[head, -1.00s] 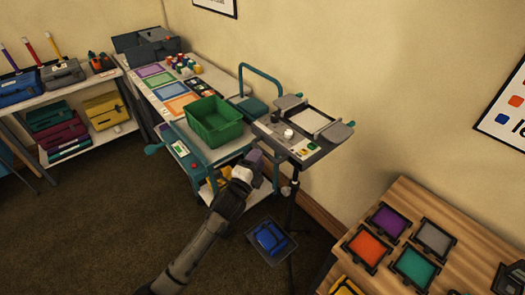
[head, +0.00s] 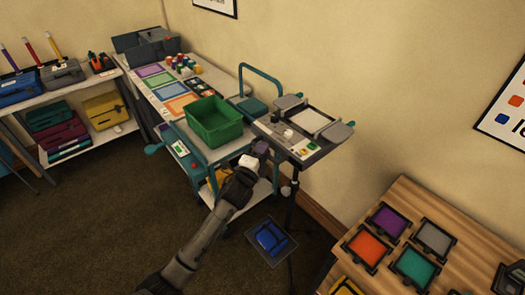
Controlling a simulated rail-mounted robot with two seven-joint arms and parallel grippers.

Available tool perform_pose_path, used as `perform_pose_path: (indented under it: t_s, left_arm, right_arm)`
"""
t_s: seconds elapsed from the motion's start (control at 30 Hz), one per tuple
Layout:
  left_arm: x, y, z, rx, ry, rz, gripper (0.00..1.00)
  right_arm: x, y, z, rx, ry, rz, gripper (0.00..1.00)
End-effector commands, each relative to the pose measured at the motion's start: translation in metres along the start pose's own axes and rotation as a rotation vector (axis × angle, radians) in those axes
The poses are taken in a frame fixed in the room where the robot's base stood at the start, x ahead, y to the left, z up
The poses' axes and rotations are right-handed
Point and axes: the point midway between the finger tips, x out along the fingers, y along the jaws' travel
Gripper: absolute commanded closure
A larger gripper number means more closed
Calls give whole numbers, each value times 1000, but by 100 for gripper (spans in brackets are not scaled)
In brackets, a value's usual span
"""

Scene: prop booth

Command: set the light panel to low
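The light panel (head: 309,121) stands on a dark tripod, right of the green bin, with a pale plate between grey side flaps. Its front control strip has a white knob (head: 288,133) and small green and yellow marks; the setting is too small to read. My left gripper (head: 262,147) is at the front left edge of the panel, just below and left of the knob. Its fingers are small and dark, so I cannot tell whether they are open or touching the panel. My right gripper is not in view.
A teal cart (head: 222,152) carrying a green bin (head: 214,122) stands close left of the panel. A blue item (head: 269,238) lies on a dark mat below. A wooden table (head: 405,210) with coloured framed tiles is at the right. The carpet at lower left is clear.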

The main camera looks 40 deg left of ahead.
Motion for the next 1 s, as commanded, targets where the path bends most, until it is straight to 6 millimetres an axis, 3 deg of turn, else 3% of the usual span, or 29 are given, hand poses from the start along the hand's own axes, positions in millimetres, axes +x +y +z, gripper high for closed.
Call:
perform_pose_path:
  t_s: [0.2,0.57,0.67,1.0]
  left_arm:
    - [0,0,0,0,0,0,100]
    - [-1,3,0,0,0,1,100]
    - [-3,15,1,-1,-1,4,100]
    - [-17,99,7,1,-4,11,100]
  right_arm:
    - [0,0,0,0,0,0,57]
    - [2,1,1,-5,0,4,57]
    - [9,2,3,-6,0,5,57]
    - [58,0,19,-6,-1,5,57]
